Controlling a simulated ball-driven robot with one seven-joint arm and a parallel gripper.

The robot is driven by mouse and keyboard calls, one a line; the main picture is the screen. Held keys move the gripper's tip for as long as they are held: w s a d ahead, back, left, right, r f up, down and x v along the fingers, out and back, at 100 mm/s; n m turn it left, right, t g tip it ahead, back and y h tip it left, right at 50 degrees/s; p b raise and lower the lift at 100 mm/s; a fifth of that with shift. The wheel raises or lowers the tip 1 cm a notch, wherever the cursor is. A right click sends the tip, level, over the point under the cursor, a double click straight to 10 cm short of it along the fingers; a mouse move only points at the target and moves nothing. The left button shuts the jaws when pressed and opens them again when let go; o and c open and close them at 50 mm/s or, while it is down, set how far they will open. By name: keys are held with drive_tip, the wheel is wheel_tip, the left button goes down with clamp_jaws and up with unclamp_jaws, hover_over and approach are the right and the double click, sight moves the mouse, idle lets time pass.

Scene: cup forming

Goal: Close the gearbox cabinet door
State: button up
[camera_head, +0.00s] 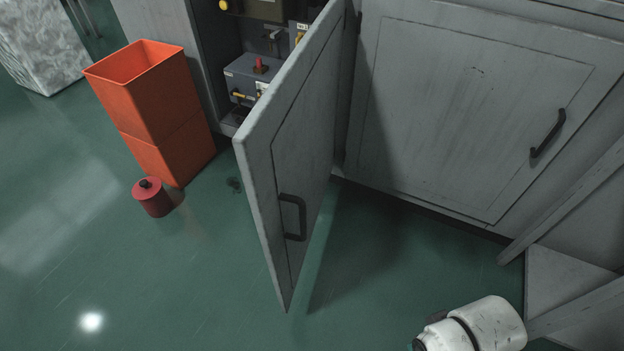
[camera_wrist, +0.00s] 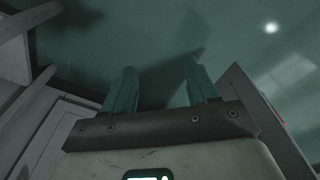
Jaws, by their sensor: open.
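The gearbox cabinet door (camera_head: 290,150) stands wide open in the head view, jutting out toward me from its hinge side at the right of the opening. Its dark handle (camera_head: 293,217) is on the face turned right. Inside the open cabinet, a grey box (camera_head: 245,75) with a red knob shows. My gripper (camera_wrist: 160,82) shows in the wrist view with its two teal fingers apart and nothing between them. A grey panel at the right of the wrist view (camera_wrist: 260,115) looks like the open door, apart from the fingers. In the head view only my white arm shows; the fingers are not clearly visible.
A closed cabinet door (camera_head: 470,100) with a dark handle is right of the open one. An orange bin (camera_head: 160,110) and a red canister (camera_head: 152,198) stand on the green floor at left. Grey slanted beams (camera_head: 570,200) are at right. Floor before the open door is clear.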

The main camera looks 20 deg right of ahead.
drive_tip(key=w+a+r+m+y+p, duration=0.1)
drive_tip(key=w+r+p, duration=0.2)
drive_tip(key=r+p, duration=0.1)
drive_tip(key=w+a+r+m+t+y+p, duration=0.1)
drive_tip(key=w+a+r+p, duration=0.1)
drive_tip(key=w+r+p, duration=0.1)
drive_tip(key=w+a+r+t+y+p, duration=0.1)
drive_tip(key=w+a+r+y+p, duration=0.1)
drive_tip(key=w+r+p, duration=0.2)
drive_tip(key=shift+r+m+p, duration=0.4)
drive_tip(key=shift+r+p, duration=0.45)
drive_tip(key=shift+p, duration=0.95)
clamp_jaws()
drive_tip(key=w+a+r+m+t+y+p, duration=0.1)
drive_tip(key=w+a+r+m+y+p, duration=0.1)
drive_tip(key=w+a+r+p, duration=0.25)
drive_tip(key=w+a+r+m+t+y+p, duration=0.1)
drive_tip(key=w+r+m+y+p, duration=0.1)
drive_tip(key=w+r+p, duration=0.35)
approach(275, 228)
drive_tip(key=shift+b+x, duration=0.45)
drive_tip(key=shift+x, duration=2.45)
